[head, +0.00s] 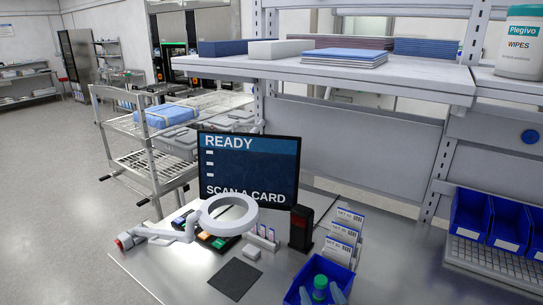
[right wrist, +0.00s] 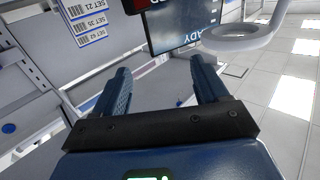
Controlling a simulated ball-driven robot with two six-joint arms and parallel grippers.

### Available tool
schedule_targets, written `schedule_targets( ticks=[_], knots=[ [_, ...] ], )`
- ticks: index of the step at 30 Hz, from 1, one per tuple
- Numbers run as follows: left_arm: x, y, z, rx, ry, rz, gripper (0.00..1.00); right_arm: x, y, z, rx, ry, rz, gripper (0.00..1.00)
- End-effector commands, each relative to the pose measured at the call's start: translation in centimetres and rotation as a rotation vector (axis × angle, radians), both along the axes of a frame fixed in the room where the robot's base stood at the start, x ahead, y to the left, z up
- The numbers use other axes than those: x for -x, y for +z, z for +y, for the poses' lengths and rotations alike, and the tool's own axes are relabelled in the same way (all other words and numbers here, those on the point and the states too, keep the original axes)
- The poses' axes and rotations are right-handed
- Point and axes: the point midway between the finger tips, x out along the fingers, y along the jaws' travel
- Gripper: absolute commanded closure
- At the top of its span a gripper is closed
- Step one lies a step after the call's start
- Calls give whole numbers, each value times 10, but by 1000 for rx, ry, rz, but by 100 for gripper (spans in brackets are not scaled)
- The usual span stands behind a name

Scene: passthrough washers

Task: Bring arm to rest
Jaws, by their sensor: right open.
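My right gripper (right wrist: 160,70) shows from behind in the right wrist view, with its two dark blue ribbed fingers spread wide. Nothing is between the fingers. The rest of my right arm is hidden in the head view. My left gripper is not in view.
A monitor (head: 249,166) reads "READY" and "SCAN A CARD". A white ring lamp (head: 252,213), a dark reader (head: 301,229) and several SET cards (head: 345,229) stand on the metal table (head: 185,277). A shelf (head: 400,79) overhangs behind. Blue bins (head: 472,218) sit at right.

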Motion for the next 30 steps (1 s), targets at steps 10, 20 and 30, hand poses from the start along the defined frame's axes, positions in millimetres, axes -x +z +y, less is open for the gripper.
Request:
schedule_targets(
  ticks=[10,20,30],
  knots=[
    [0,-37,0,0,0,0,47,136,-44,-57,26,-56,-249,27],
    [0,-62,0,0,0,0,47,231,-105,-90,33,-145,-103,27],
    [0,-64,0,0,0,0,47,242,-115,-93,37,-157,-70,27]
  ],
)
